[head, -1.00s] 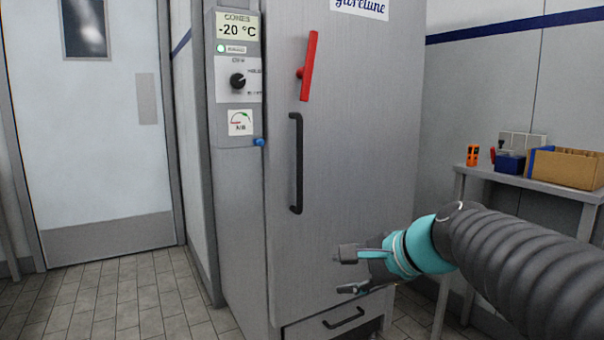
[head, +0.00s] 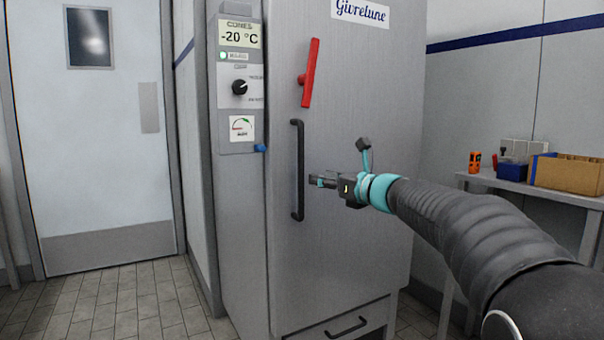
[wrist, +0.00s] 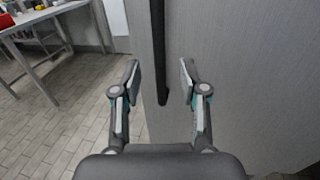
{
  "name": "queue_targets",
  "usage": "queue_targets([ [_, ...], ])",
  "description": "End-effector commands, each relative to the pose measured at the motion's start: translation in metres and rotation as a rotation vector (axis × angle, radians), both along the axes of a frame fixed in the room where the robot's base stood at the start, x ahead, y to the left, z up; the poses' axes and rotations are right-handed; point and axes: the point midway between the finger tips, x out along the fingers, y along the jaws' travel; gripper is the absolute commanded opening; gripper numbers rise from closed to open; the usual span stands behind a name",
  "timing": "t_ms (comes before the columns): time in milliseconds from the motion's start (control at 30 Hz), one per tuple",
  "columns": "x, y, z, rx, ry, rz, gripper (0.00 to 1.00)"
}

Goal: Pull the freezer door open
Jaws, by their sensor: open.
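The freezer door (head: 345,250) is a tall grey panel and looks shut. Its black vertical bar handle (head: 299,170) is on the door's left side. A red lever (head: 310,72) sits above it, slightly tilted. My gripper (head: 338,164) is open and empty, just right of the handle at its lower half. In the wrist view the handle (wrist: 158,50) shows between the two spread fingers of my gripper (wrist: 160,82), nearer the middle, with its lower end at fingertip level. Whether it is between the pads or just beyond them is hard to tell.
A control panel (head: 239,85) reading -20 °C is left of the door, with a blue knob (head: 260,148) below. A drawer handle (head: 346,327) is under the door. A side table (head: 530,186) with boxes stands right. Tiled floor (head: 130,300) at left is clear.

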Motion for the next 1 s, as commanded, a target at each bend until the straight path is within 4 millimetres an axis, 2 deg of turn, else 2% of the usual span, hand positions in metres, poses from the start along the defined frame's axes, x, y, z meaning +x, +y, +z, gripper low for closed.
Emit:
queue_targets([
  [200, 0.029, 0.031, 0.0, -0.001, 0.0, 0.004, 0.43],
  [400, 0.05, 0.052, 0.0, -0.002, -0.001, 0.003, 0.43],
  [600, 0.06, 0.062, 0.0, -0.002, -0.001, 0.002, 0.43],
  [900, 0.061, 0.063, 0.0, -0.002, -0.001, 0.002, 0.43],
  [933, 0.061, 0.063, 0.0, -0.002, -0.001, 0.002, 0.41],
  [1000, 0.061, 0.063, 0.0, -0.002, -0.001, 0.002, 0.23],
])
